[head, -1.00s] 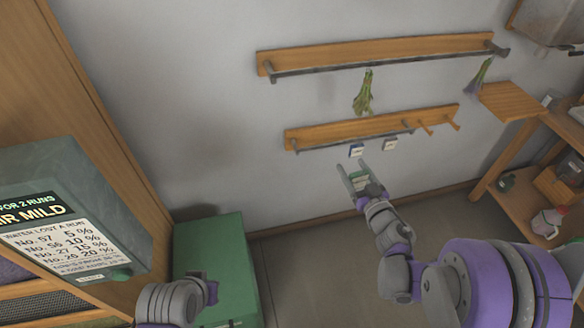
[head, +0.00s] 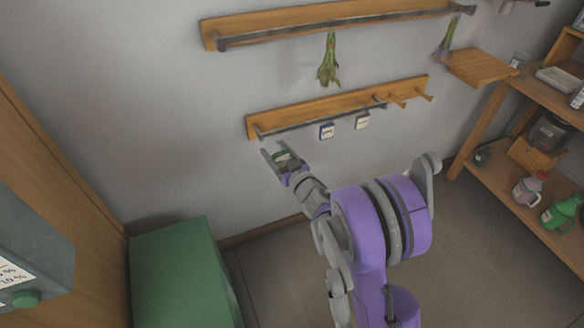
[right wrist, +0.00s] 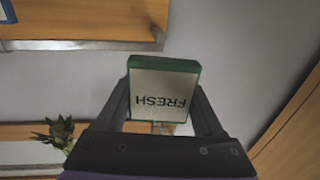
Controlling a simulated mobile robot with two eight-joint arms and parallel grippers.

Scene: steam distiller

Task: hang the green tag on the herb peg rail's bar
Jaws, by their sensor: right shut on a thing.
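The herb peg rail is the lower wooden board (head: 340,106) on the wall, with a thin grey bar (head: 288,129) along its left part. My right gripper (head: 277,152) is shut on the green tag (head: 284,157), just below the bar's left end in the head view. In the right wrist view the green-edged tag (right wrist: 163,92) sits between the fingers, its white face reading FRESH upside down. The bar (right wrist: 80,45) shows above it there, with a gap in the picture. A blue-edged tag (head: 327,131) and a pale tag (head: 362,121) hang from the bar. My left gripper is out of view.
An upper rail (head: 330,22) holds green herb bundles (head: 328,65). Wooden pegs (head: 398,100) stick out right of the bar. A green cabinet (head: 180,270) stands lower left, and shelves with bottles (head: 528,187) are at the right. The wall left of the rail is clear.

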